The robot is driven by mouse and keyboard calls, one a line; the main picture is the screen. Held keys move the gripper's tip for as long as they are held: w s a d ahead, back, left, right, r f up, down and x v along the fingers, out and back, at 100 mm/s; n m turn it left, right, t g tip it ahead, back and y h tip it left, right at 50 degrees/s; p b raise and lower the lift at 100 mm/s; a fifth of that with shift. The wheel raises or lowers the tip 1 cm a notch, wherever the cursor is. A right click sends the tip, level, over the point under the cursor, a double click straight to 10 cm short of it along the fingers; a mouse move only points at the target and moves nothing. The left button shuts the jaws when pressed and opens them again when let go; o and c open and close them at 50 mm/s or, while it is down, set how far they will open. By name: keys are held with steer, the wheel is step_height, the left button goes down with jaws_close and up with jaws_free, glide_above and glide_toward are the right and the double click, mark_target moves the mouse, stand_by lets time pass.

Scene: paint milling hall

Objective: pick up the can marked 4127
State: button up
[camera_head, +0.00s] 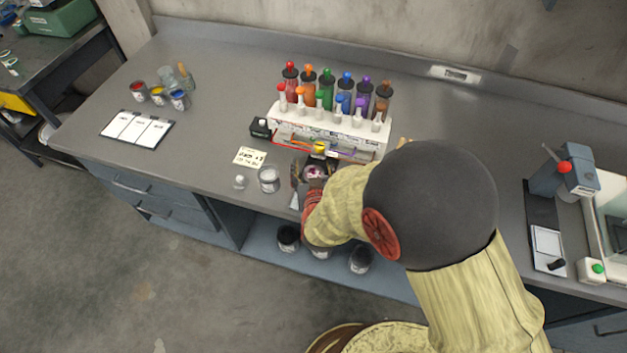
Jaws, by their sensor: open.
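No can shows a readable 4127 at this size. A small can with pinkish contents (316,172) stands near the front edge of the bench, partly hidden by my gripper. My gripper (313,176) is open and reaches down at this can; its dark fingers appear to be on either side, but contact cannot be told. An open can with pale contents (268,179) stands just left of it.
A white rack (330,128) with several colored bottles stands behind my gripper. A yellowish note (249,157) and a small white-topped item (239,182) lie to the left. Dark cans (288,237) sit on the shelf below. A blue-grey device (570,178) stands at right.

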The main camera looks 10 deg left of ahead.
steer(key=shift+c, duration=0.3)
steer(key=c, duration=1.4)
steer(key=shift+r, duration=0.2)
steer(key=shift+c, duration=0.2)
